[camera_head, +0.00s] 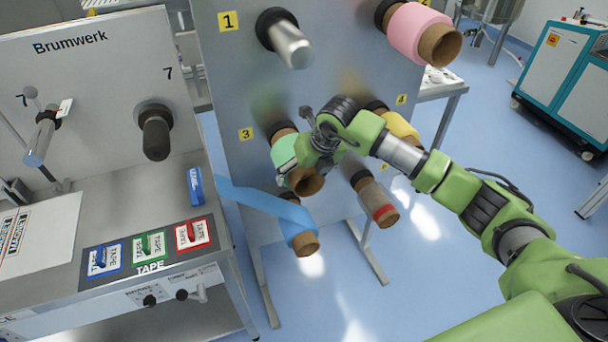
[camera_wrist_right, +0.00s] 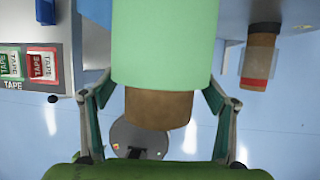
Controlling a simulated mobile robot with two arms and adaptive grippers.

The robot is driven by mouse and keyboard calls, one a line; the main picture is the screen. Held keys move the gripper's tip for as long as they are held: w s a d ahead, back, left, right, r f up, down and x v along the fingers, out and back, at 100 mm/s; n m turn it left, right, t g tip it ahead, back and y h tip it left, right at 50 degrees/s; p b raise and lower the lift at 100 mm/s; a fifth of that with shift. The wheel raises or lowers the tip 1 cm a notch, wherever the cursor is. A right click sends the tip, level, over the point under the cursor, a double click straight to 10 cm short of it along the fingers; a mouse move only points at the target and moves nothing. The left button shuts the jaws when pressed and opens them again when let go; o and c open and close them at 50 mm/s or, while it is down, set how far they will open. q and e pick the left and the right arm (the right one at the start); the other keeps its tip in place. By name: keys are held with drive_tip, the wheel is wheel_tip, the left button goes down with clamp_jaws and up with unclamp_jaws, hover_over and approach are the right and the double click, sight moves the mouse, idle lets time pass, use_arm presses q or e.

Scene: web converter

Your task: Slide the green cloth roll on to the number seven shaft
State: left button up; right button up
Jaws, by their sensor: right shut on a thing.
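The green cloth roll (camera_head: 284,150) is mint green with a brown core, at the shaft marked 3 on the upright metal panel. In the right wrist view the roll (camera_wrist_right: 165,45) fills the upper middle, its core end towards me. My right gripper (camera_head: 318,150) is shut on the roll, with one finger on each side of it in the wrist view. The number seven shaft (camera_head: 156,135) is a dark, bare stub on the Brumwerk machine's grey face at the left, with a 7 above it. Whether the roll still sits on shaft 3 is hidden. My left gripper is not in view.
The metal panel (camera_head: 225,85) also carries a bare shaft 1 (camera_head: 290,45), a pink roll (camera_head: 415,30), a yellow roll (camera_head: 398,127), a blue roll (camera_head: 297,222) with its web stretched left, and a clear roll (camera_head: 373,195). A tape holder (camera_head: 150,268) sits below shaft seven.

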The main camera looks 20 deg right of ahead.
drive_tip(key=shift+r, duration=0.1)
drive_tip(key=shift+s+p, duration=0.3)
drive_tip(key=shift+s, duration=2.1)
drive_tip(key=shift+s+d, duration=0.15)
drive_tip(key=shift+s, duration=2.4)
